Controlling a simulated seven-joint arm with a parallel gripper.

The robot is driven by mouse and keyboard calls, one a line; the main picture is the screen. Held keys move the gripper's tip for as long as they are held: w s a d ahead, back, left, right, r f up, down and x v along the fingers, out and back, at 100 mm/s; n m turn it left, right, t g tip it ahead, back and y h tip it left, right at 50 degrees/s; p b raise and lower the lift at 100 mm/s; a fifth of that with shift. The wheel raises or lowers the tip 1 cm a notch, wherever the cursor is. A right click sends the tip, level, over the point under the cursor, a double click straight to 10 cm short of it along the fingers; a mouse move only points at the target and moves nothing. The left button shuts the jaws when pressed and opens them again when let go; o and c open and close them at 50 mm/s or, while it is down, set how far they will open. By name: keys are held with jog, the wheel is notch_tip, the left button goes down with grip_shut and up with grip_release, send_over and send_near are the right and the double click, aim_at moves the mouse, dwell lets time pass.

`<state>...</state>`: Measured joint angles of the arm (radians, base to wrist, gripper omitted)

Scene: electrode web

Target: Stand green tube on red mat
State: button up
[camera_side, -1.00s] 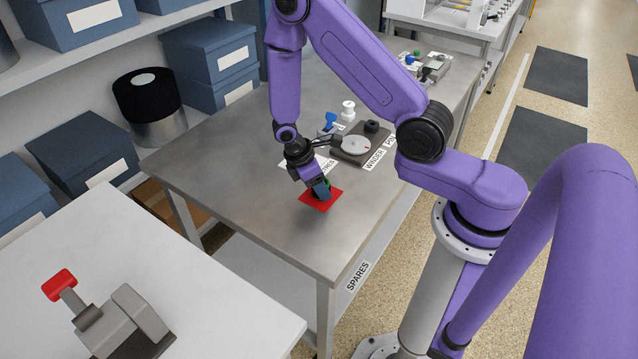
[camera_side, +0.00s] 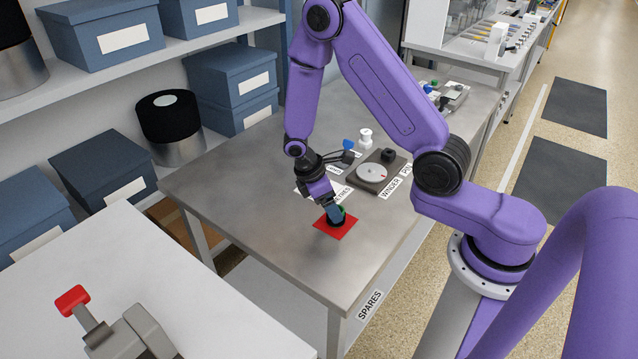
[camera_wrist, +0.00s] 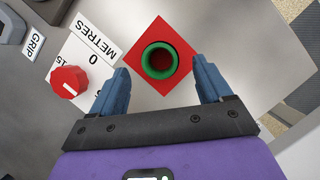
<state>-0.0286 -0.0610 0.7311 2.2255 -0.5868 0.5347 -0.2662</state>
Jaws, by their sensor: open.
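The green tube (camera_wrist: 146,60) stands upright on the red mat (camera_wrist: 153,27). In the wrist view I look down into its open round top, with red showing inside. My gripper (camera_wrist: 161,68) is open, its two blue fingers apart on the left and right of the tube with clear gaps to it. In the side view my gripper (camera_side: 333,211) is low over the red mat (camera_side: 328,227). The tube (camera_side: 342,210) shows there only as a small green patch, mostly hidden by the fingers. The height of the fingertips over the mat is hard to tell.
A red knob (camera_wrist: 69,82) on a METRES dial card lies left of the mat in the wrist view. A winder plate with a grey disc (camera_side: 371,173) and a white spool (camera_side: 365,137) are farther back. The table's front is bare.

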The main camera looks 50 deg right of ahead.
jog(key=a+r+t, duration=0.1)
jog(key=a+r, duration=0.5)
jog(key=r, duration=0.6)
jog(key=s+a+r+n+t+y, duration=0.1)
jog(key=s+r+y, duration=0.1)
jog(key=s, duration=0.8)
jog(key=s+a+r+n+y, duration=0.1)
jog(key=s+r, duration=0.4)
jog(key=s, duration=0.6)
jog(key=shift+s+a+r+t+y, duration=0.15)
jog(key=shift+r+t+y, duration=0.1)
jog(key=shift+t+y, duration=0.2)
